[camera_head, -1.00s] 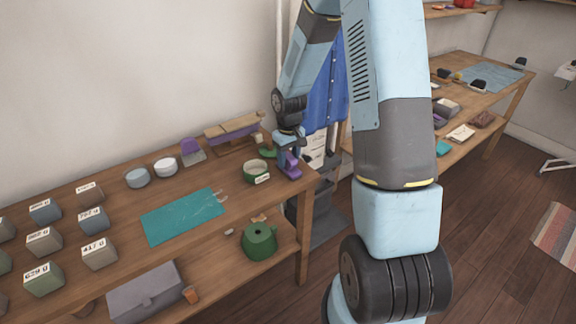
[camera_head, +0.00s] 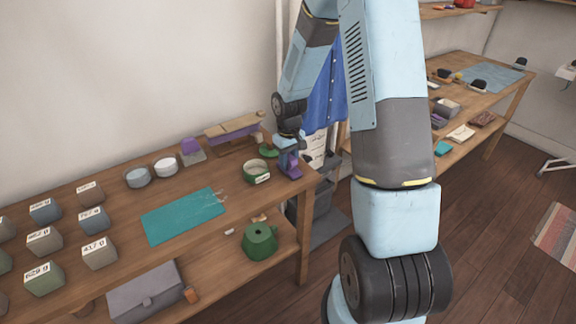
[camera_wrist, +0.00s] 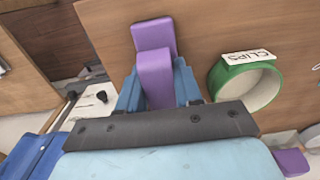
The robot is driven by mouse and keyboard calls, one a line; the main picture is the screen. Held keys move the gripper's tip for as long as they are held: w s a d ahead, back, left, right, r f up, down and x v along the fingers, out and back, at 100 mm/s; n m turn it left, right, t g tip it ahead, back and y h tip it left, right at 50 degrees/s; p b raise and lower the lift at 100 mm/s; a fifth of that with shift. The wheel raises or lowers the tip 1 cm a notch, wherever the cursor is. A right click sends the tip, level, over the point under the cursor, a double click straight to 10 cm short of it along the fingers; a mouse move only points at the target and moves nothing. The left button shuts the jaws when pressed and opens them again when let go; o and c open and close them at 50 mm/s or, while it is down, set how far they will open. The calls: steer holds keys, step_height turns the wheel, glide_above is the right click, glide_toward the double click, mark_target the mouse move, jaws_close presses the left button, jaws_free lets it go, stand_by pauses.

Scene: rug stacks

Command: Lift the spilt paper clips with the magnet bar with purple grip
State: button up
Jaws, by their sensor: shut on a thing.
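My gripper (camera_head: 289,165) is at the right end of the long workbench, shut on the magnet bar with purple grip (camera_head: 292,172). In the wrist view the purple grip (camera_wrist: 155,78) sits between my blue fingers (camera_wrist: 158,92). I cannot tell whether the bar touches the bench top. Small pale bits that look like the paper clips (camera_head: 221,198) lie by the right edge of the teal mat (camera_head: 180,218), too small to make out singly. A green bowl labelled CLIPS (camera_head: 257,170) stands just left of my gripper; it also shows in the wrist view (camera_wrist: 217,80).
A grey block with a purple top (camera_head: 191,147), two round tins (camera_head: 165,167) and several labelled weight blocks (camera_head: 95,220) stand on the bench. A wooden rack (camera_head: 233,130) is behind the bowl. A green pot (camera_head: 260,242) stands on the lower shelf.

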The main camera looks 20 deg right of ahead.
mark_target(289, 156)
steer(key=shift+r, duration=0.2)
jaws_close()
steer(key=shift+r, duration=1.95)
